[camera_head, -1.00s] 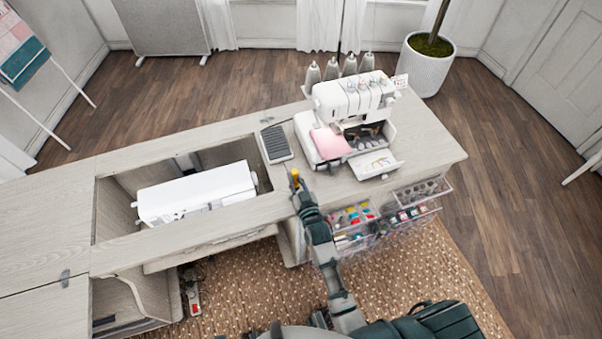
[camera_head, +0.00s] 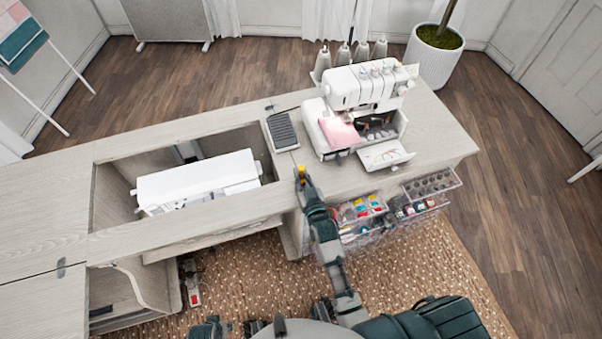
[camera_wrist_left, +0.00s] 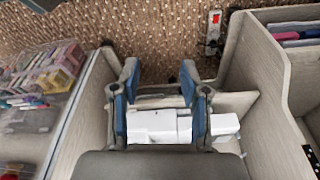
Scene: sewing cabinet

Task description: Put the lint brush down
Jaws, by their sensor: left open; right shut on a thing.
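My right gripper (camera_head: 302,181) is over the front edge of the cabinet top, between the foot pedal and the serger. It is shut on a small yellow piece (camera_head: 300,170), which I take for the lint brush. Most of the brush is hidden by the fingers or too small to make out, and I cannot tell whether it touches the wood. My left gripper (camera_wrist_left: 160,82) shows in the left wrist view with its two blue-padded fingers apart and nothing between them.
A dark foot pedal (camera_head: 283,131) lies just behind the right gripper. A white serger (camera_head: 364,88) with a pink cloth stands to its right. A white sewing machine (camera_head: 197,181) sits in the recess at left. Clear drawers (camera_head: 432,185) stick out below the cabinet top (camera_head: 440,135).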

